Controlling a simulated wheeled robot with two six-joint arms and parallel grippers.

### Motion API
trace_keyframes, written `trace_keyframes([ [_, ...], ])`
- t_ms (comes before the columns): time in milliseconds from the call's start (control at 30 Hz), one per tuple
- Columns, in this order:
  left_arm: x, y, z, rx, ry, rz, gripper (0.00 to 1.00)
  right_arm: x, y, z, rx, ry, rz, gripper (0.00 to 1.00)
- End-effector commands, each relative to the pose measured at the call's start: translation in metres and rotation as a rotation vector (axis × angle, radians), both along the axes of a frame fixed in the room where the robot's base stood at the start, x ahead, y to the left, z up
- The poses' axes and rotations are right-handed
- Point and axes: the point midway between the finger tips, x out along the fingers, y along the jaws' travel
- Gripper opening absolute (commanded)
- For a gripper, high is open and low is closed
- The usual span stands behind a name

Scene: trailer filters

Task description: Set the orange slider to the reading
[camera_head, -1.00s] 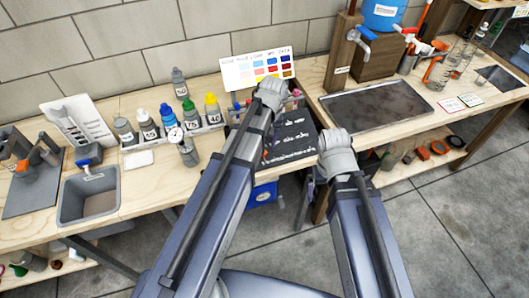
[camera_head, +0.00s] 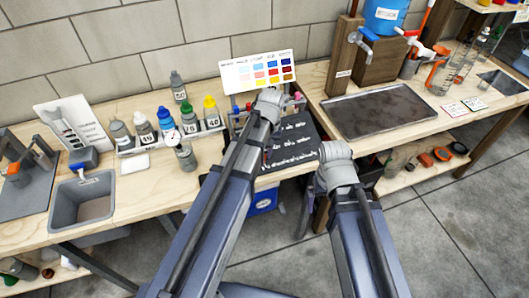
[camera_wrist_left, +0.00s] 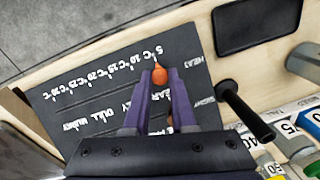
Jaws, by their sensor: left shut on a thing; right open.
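The dark slider panel (camera_head: 292,150) lies on the bench in the head view, partly behind my left arm. In the left wrist view the panel (camera_wrist_left: 85,100) carries a temperature scale from 5°C to 30°C. The orange slider (camera_wrist_left: 159,74) is near the 5°C end. My left gripper (camera_wrist_left: 160,80) is shut on its knob, one finger on each side. Another orange knob shows lower between the fingers. A round dial (camera_head: 172,138) stands among the bottles; its reading is too small to tell. My right gripper (camera_head: 336,168) is right of the panel; its jaws are mostly hidden.
A colour chart (camera_head: 258,72) stands behind the panel. Several capped bottles (camera_head: 145,127) and a grey basin (camera_head: 84,205) are to the left. A dark tray (camera_head: 378,110) covers part of the right bench. A black post (camera_wrist_left: 245,110) stands beside the panel in the wrist view.

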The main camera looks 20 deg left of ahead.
Motion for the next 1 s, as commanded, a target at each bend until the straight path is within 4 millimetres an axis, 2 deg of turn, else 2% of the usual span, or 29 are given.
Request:
trace_keyframes([
  [33, 0.0, 0.0, 0.0, 0.0, 0.0, 0.0, 0.12, 0.0, 0.0, 0.0, 0.0, 0.0, 0.0, 1.0],
  [133, 0.0, 0.0, 0.0, 0.0, 0.0, 0.0, 0.0, 0.0, 0.0, 0.0, 0.0, 0.0, 0.0, 1.0],
  [1000, -0.0001, 0.0, -0.0001, 0.0, 0.0, 0.0, 0.0, 0.0, 0.0, -0.0001, 0.0, 0.0, 0.0, 1.0],
])
